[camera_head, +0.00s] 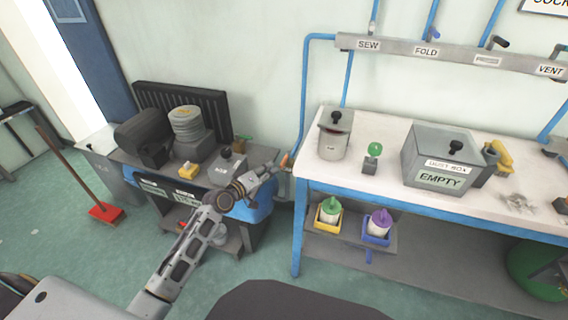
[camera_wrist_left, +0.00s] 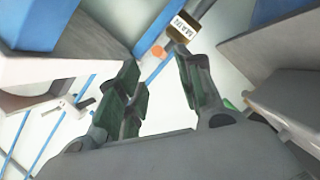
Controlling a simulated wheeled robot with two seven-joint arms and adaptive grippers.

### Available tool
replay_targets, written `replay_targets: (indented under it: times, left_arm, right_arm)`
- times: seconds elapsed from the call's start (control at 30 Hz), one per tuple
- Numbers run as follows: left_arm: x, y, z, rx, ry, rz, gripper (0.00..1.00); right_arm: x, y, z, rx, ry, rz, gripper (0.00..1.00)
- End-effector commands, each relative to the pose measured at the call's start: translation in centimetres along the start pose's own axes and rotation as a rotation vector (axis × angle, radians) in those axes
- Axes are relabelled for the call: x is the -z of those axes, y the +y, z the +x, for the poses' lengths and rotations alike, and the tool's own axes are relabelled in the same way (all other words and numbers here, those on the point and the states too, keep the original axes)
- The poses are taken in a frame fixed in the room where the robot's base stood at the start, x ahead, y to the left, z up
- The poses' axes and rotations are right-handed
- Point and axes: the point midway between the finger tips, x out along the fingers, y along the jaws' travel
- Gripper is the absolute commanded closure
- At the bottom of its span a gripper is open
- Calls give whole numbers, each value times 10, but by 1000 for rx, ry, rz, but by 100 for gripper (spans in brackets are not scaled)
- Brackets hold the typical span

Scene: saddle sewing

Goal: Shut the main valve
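The main valve shows in the left wrist view as a small orange handle (camera_wrist_left: 158,51) on a blue pipe, beside a tag (camera_wrist_left: 184,28) that seems to read MAIN. In the head view a small orange piece (camera_head: 284,160) shows at the gap between the two tables, just past my left gripper (camera_head: 274,168). In the left wrist view the left gripper (camera_wrist_left: 160,80) has its fingers spread with nothing between them. The orange handle lies beyond the fingertips, roughly in line with the gap, and looks apart from them. My right gripper is in neither view.
The white workbench (camera_head: 310,172) with blue legs stands right of the gripper, holding a grey dust box (camera_head: 411,153) and a canister (camera_head: 334,142). The darker table (camera_head: 130,160) with a machine stands left. The gap between them is narrow.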

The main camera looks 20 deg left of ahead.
Motion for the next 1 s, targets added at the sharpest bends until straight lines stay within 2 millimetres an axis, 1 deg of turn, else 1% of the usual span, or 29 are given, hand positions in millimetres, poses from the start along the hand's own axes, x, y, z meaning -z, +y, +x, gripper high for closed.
replay_targets:
  times: [0.13,0.37,0.77,1.0]
  left_arm:
    - [0,0,13,-1,0,-1,64]
    - [0,0,33,-1,0,0,64]
    - [0,0,68,0,0,-1,64]
    - [-1,0,88,0,0,-1,64]
  right_arm:
    - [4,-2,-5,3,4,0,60]
    - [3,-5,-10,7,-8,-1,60]
    - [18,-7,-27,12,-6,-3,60]
    - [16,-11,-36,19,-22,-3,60]
